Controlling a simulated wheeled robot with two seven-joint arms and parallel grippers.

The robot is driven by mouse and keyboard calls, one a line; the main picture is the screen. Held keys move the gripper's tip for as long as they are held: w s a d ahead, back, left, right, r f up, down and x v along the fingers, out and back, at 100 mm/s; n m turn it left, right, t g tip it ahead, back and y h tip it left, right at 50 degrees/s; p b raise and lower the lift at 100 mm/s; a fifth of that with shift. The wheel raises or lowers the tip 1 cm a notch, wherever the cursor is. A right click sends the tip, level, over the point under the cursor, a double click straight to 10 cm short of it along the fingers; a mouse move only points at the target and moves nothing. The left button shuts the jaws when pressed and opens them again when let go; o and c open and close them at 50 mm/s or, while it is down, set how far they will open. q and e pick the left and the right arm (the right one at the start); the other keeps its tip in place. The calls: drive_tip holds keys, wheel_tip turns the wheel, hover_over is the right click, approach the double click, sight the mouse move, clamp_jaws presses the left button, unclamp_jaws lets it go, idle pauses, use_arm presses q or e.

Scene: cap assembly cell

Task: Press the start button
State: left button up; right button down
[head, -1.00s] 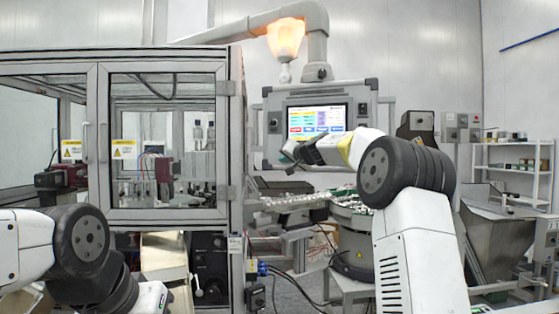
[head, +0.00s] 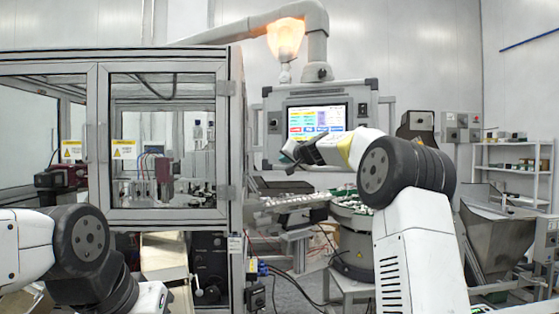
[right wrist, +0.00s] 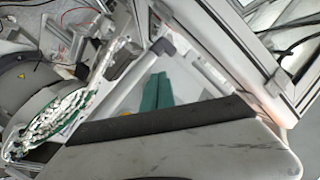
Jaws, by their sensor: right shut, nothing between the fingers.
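The control panel (head: 275,100) hangs from a swing arm, with a lit touchscreen (head: 318,118) of coloured fields. Small dark round controls (head: 272,122) sit on its left side; I cannot tell which one is the start button. My right gripper (head: 288,156) is in front of the panel's lower left part, below those controls. I cannot tell whether it touches the panel. In the right wrist view its green fingers (right wrist: 157,91) are together with nothing between them. My right forearm hides the panel's lower right part. My left gripper is out of view.
A framed machine cabinet (head: 236,150) with glass doors stands left of the panel. A feeder bowl (head: 352,232) with white parts and a track (head: 290,202) are below the panel. A metal hopper (head: 497,240) and shelves (head: 515,170) are at the right.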

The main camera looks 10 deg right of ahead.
drive_tip(key=shift+w, duration=0.15)
idle(0.4)
drive_tip(key=shift+w+d, duration=0.2)
drive_tip(key=shift+w, duration=0.05)
idle(0.4)
drive_tip(key=shift+s+a, duration=0.2)
drive_tip(key=shift+s, duration=0.25)
drive_tip(key=shift+s+a, duration=0.45)
drive_tip(key=shift+s, duration=0.45)
drive_tip(key=shift+s+a, duration=0.5)
drive_tip(key=shift+s, duration=0.35)
drive_tip(key=shift+s+a, duration=0.45)
drive_tip(key=shift+s, duration=0.45)
